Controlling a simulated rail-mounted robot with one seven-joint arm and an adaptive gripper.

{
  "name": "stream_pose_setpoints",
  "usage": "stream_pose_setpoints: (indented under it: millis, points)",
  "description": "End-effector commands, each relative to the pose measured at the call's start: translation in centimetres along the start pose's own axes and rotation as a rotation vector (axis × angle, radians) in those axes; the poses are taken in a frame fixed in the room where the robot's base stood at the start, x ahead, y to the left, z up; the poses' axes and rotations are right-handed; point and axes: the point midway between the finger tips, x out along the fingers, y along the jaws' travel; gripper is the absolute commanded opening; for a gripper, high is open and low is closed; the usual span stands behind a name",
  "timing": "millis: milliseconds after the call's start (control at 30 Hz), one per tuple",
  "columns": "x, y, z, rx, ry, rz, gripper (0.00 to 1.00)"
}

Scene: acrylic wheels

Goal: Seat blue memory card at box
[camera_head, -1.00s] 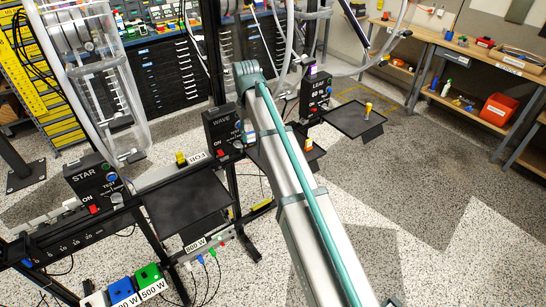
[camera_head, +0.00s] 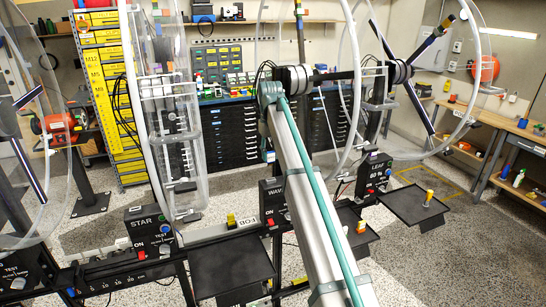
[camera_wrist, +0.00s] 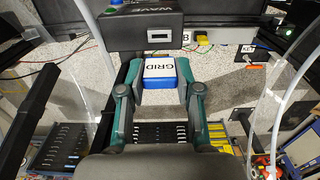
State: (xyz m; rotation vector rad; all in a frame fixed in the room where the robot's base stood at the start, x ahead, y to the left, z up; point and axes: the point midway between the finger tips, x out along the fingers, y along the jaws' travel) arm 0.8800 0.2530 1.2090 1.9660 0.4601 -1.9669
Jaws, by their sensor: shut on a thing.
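A blue block with a white top lettered GRID (camera_wrist: 160,74) is the memory card. My gripper (camera_wrist: 159,84) is shut on it, one finger on each side, in the wrist view. The black WAVE box (camera_wrist: 145,31) lies just ahead of the card, with a pale slot-like opening (camera_wrist: 159,35) in its facing side. A gap shows between card and box. In the head view the WAVE box (camera_head: 273,203) stands partly behind my arm. I cannot make out my gripper clearly there.
The STAR box (camera_head: 150,229) stands left and the LEAF box (camera_head: 374,174) right on the same black frame. Black trays (camera_head: 232,268) and (camera_head: 411,205) jut out in front. Clear acrylic wheels (camera_head: 172,130) rise behind. Cables hang near the WAVE box (camera_wrist: 60,60).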

Motion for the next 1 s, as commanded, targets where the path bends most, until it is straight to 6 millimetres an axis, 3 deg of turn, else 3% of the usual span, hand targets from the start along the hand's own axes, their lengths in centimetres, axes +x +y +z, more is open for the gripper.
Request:
stream_pose_setpoints:
  millis: [333,1000]
  points:
    - [-0.1,0.0,0.1,0.001,0.000,0.000,0.00]
    - [4.7,0.0,0.0,0.001,0.001,0.000,0.00]
